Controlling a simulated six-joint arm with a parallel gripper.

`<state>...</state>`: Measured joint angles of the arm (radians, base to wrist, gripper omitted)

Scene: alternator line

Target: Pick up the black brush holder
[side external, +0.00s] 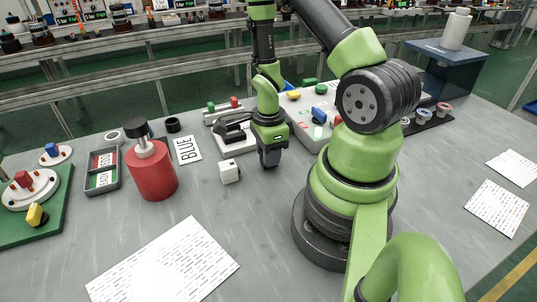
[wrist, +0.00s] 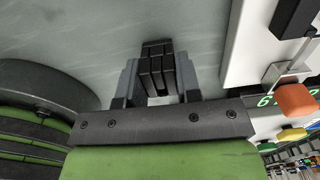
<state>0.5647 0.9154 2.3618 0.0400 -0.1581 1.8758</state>
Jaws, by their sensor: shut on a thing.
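My gripper (side external: 268,158) points down over the grey table, to the left of my arm's base. In the wrist view my gripper (wrist: 158,75) is shut on the black brush holder (wrist: 157,62), a ribbed dark block held between the two grey fingers. In the side view the brush holder cannot be told apart from the dark fingers. Whether it touches the table or hangs just above it I cannot tell.
A small white block (side external: 229,172) stands left of my gripper. A white fixture (side external: 305,128) with coloured parts lies behind. The table in front is mostly clear, except for a paper sheet (side external: 165,265).

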